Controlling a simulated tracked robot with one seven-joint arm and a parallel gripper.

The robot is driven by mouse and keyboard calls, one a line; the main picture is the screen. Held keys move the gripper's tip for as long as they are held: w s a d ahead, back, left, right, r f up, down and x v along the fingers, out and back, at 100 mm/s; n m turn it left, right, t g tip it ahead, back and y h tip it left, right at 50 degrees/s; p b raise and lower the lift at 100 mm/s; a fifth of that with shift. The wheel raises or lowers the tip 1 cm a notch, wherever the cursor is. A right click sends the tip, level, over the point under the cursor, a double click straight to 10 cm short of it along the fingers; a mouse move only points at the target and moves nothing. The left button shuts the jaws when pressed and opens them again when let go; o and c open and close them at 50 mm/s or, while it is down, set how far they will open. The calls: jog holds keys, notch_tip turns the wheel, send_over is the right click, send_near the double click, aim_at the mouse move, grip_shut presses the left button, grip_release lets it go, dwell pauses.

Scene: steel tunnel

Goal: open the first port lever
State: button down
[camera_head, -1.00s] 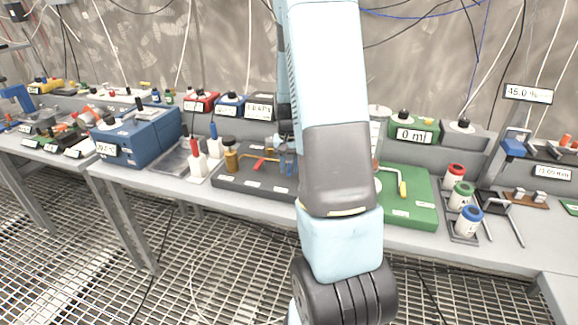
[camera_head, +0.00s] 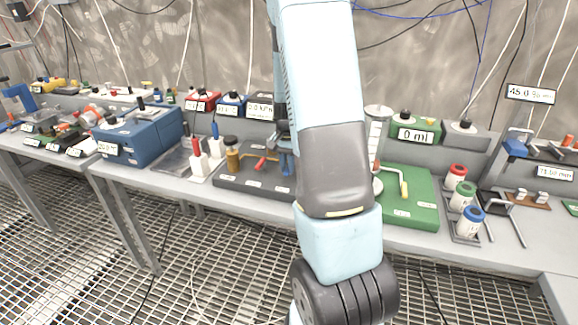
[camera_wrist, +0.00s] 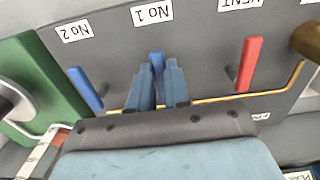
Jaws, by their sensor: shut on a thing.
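The dark grey panel carries a blue lever labelled No 1 (camera_wrist: 157,60), the first port lever, in the middle of the wrist view. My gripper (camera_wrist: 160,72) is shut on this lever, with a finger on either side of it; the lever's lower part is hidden. A second blue lever labelled No 2 (camera_wrist: 86,88) stands tilted to the left. A red lever labelled VENT (camera_wrist: 248,62) stands to the right. In the head view the dark panel (camera_head: 230,181) and red lever (camera_head: 260,164) show left of my arm, which hides part of the panel.
A yellow pipe (camera_wrist: 275,91) runs along the levers. An amber-filled vessel (camera_head: 232,158) stands at the panel's left end. A green board (camera_head: 423,212) with a clear cylinder (camera_head: 376,140) lies right of my arm. White bottles (camera_head: 199,163) stand to the left.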

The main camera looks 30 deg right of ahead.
aim_at(287, 170)
jog(key=shift+w, duration=0.1)
jog(key=c, duration=1.1)
grip_release()
notch_tip(287, 170, up, 14)
jog(key=shift+f, duration=0.15)
jog(key=shift+a, duration=0.1)
jog(key=s+a+r+n+t, duration=0.3)
jog(key=s+a+r+n, duration=0.1)
jog(key=s+a+r, duration=0.55)
jog(key=s+a+r+n+t, duration=0.1)
jog(key=s+a+n, duration=0.1)
jog(key=s+a, duration=0.1)
jog(key=s+a+r+n, duration=0.1)
jog(key=s+a+n, duration=0.1)
jog(key=s, duration=0.4)
jog(key=s+a+r+n+t, duration=0.1)
jog(key=s+a+r, duration=0.1)
jog(key=s+a, duration=0.1)
jog(key=shift+s+a+n+t, duration=0.3)
jog(key=shift+s+a+n, duration=0.1)
jog(key=shift+s, duration=0.3)
